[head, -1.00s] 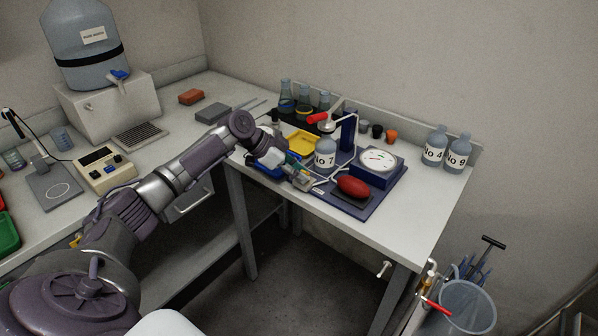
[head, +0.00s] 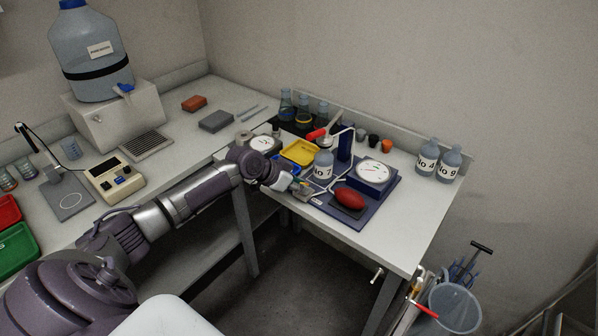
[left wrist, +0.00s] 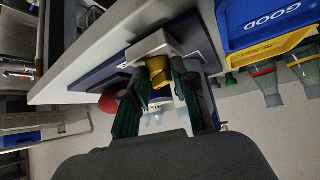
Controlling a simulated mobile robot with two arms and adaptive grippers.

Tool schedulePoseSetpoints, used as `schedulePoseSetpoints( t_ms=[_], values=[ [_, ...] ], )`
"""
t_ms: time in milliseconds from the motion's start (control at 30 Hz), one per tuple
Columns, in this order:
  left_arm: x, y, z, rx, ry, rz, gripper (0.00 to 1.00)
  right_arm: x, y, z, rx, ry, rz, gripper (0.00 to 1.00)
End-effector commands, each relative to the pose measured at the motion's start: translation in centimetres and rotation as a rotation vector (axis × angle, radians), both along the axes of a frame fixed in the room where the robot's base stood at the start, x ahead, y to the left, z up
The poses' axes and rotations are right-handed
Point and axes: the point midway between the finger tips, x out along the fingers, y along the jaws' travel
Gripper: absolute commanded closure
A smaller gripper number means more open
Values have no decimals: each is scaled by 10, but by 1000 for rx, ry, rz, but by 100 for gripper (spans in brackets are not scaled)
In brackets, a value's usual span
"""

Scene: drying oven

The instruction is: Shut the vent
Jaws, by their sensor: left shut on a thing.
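A yellow knob-like piece (left wrist: 158,72), which I take to be the vent, shows in the left wrist view between the two dark green fingers of my left gripper (left wrist: 162,92). The fingers are shut on it. In the head view my left gripper (head: 302,188) is at the front left edge of the blue-based apparatus (head: 357,215), beside the red bulb (head: 349,198). The yellow piece is too small there to make out its turned position. My right gripper is not in view.
A yellow tray (head: 300,152) and a blue tray lie close behind. Bottles No 4 (head: 427,157) and No 9 (head: 449,164) stand far right. The bench's right front is clear.

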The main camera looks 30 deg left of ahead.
Motion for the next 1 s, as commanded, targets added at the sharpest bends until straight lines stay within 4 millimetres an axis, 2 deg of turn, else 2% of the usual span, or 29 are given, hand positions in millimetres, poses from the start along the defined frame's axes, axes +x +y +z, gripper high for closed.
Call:
schedulePoseSetpoints(
  t_ms=[33, 100, 300, 500, 700, 1000],
  values=[
    [-2, -3, 11, -2, 3, 40, 100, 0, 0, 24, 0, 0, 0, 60],
    [-2, -4, 11, -4, 3, 106, 100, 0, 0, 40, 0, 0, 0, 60],
    [-2, -9, 10, -7, 4, 298, 100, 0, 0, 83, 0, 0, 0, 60],
    [-2, -12, 7, -10, 6, 490, 100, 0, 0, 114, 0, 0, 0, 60],
    [-1, -15, 2, -10, 6, 681, 100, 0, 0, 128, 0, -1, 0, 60],
    [1, -17, -2, -9, 4, 934, 100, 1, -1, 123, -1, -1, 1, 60]
  ],
)
